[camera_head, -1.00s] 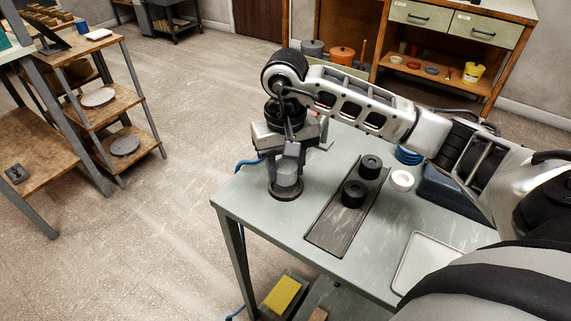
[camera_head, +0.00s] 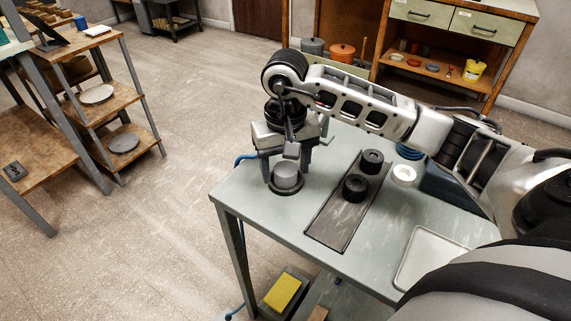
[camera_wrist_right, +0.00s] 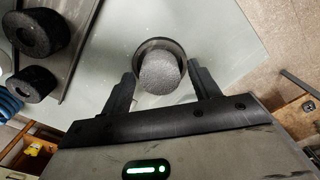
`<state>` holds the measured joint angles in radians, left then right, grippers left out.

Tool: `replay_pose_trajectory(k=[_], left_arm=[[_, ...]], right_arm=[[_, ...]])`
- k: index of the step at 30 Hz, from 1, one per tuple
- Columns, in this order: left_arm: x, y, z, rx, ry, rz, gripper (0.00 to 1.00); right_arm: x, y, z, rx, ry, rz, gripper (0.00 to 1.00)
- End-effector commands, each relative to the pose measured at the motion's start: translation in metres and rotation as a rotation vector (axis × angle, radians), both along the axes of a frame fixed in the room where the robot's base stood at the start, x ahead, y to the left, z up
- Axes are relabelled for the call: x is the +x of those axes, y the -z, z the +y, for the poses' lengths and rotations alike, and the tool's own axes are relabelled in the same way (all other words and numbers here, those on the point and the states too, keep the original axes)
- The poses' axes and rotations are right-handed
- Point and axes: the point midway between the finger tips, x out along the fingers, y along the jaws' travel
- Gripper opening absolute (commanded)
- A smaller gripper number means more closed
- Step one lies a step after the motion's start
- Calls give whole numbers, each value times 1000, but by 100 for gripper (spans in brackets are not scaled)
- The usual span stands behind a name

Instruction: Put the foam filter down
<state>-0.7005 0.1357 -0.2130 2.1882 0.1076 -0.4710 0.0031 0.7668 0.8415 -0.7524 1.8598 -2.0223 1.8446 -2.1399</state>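The foam filter (camera_head: 286,175) is a short grey cylinder. It stands upright in a dark, low round dish (camera_head: 287,192) near the table's left corner. In the right wrist view the foam filter (camera_wrist_right: 159,72) shows a speckled top, with the dish rim (camera_wrist_right: 178,45) around it. My right gripper (camera_head: 287,160) is open just above the filter. In the wrist view its fingers (camera_wrist_right: 165,88) stand wide on either side, with gaps to the foam. My left gripper is not in view.
A dark tray (camera_head: 334,226) with two black foam rings (camera_head: 355,188) lies right of the dish. Beyond it are a white ring (camera_head: 403,175) and a white tray (camera_head: 432,262). The table (camera_head: 265,228) is clear in front of the dish.

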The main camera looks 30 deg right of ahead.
Motion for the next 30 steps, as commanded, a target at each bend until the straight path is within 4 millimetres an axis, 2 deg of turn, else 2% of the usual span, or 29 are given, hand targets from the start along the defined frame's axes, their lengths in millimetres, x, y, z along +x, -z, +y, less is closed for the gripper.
replay_pose_trajectory(k=[7,11,13,24,30], left_arm=[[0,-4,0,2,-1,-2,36],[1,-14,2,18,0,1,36],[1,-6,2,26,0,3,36],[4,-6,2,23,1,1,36],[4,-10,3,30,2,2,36]], right_arm=[[0,-3,0,0,0,0,61],[0,-17,1,1,-1,1,61],[1,-25,0,0,-1,-5,61],[1,-107,0,0,0,-5,61],[0,-129,0,-1,1,-1,61]])
